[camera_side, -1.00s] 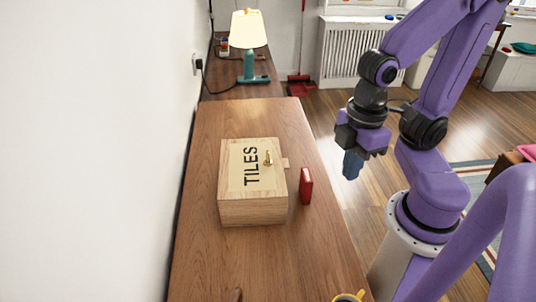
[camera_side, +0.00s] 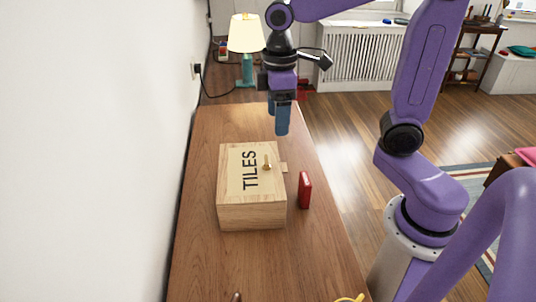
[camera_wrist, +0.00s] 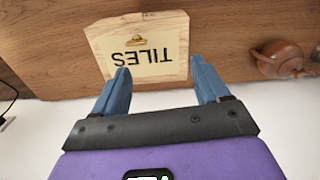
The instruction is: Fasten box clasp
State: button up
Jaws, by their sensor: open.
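The wooden box (camera_side: 252,213) stands on the wooden table, its lid down and lettered "TILES". A small brass piece (camera_side: 267,163) stands on the lid near its right edge. Beside it a pale tab (camera_side: 284,168) sticks out past that edge; I cannot tell how it joins the box. My gripper (camera_side: 277,120) is above the table beyond the box's far end, blue fingers pointing down, open and empty, apart from the box. In the wrist view the box (camera_wrist: 105,42) lies beyond the open fingers of my gripper (camera_wrist: 160,70), with the brass piece (camera_wrist: 137,41) near its far edge.
A small red block (camera_side: 305,190) stands just right of the box. A teal lamp (camera_side: 247,68) stands behind. The wall is close on the left. A brown teapot (camera_wrist: 278,58) shows in the wrist view. A yellow rim (camera_side: 350,298) shows at the bottom.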

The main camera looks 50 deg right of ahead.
jog(key=r, duration=0.2)
send_over(267, 163)
jog(key=d, duration=0.1)
jog(key=shift+m, duration=0.4)
jog(key=f, duration=1.1)
jog(key=w+f, duration=0.1)
jog(key=f, duration=0.5)
jog(key=shift+d+f, duration=0.25)
jog(key=shift+f, duration=0.05)
jog(key=c, duration=1.1)
